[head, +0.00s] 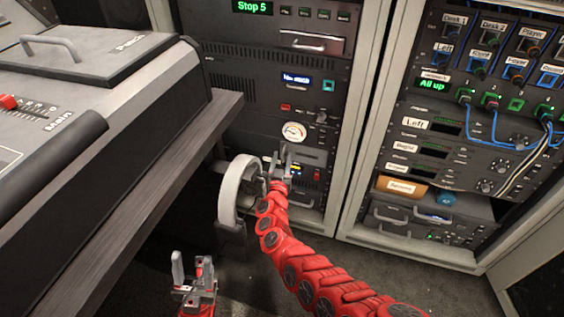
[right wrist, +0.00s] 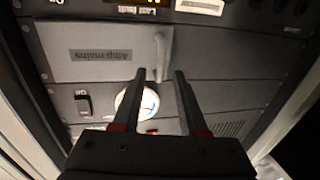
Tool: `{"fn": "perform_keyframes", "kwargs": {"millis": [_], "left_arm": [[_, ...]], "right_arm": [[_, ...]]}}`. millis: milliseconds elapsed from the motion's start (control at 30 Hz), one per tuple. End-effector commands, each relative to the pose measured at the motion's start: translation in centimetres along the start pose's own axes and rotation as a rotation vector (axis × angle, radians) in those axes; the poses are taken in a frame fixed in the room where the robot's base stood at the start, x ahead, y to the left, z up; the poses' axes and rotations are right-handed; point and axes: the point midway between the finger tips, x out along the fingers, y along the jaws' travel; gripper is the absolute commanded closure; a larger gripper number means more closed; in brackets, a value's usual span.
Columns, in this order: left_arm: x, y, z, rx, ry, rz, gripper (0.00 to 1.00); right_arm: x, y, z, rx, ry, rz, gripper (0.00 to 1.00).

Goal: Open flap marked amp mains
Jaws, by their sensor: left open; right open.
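The flap marked Amp mains (right wrist: 100,65) is a grey panel in the rack. Its label (right wrist: 100,54) reads upside down in the right wrist view. The flap looks closed, with a bar handle (right wrist: 165,45) at its right edge in that view. My right gripper (right wrist: 160,74) is open, with its fingertips before the handle edge; I cannot tell whether they touch it. In the head view my right gripper (head: 281,162) is at the lower middle rack and partly covers the flap area. My left gripper (head: 192,264) is open and empty, low beside the desk.
A round gauge (head: 294,131) sits above the flap area; a rocker switch (right wrist: 83,104) also shows in the right wrist view. A grey desk console (head: 95,90) fills the left. A second rack (head: 440,140) with blue cables stands right. Bare floor (head: 270,285) lies below.

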Motion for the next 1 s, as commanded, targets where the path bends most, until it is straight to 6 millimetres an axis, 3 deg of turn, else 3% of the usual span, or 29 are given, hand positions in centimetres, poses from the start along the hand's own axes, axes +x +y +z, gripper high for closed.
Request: {"fn": "perform_keyframes", "kwargs": {"millis": [300, 533, 1000], "left_arm": [[-0.03, 0.03, 0.01, 0.0, 0.0, 0.001, 0.5], [-0.03, 0.03, 0.01, 0.0, 0.001, 0.001, 0.5], [-0.03, 0.03, 0.0, 0.0, 0.001, 0.001, 0.5]], "right_arm": [[0.15, 0.01, -0.04, 0.0, 0.0, 0.0, 0.58], [0.15, 0.02, -0.05, 0.0, 0.0, 0.001, 0.99], [0.15, 0.0, -0.08, -0.001, 0.001, 0.0, 1.0]]}}
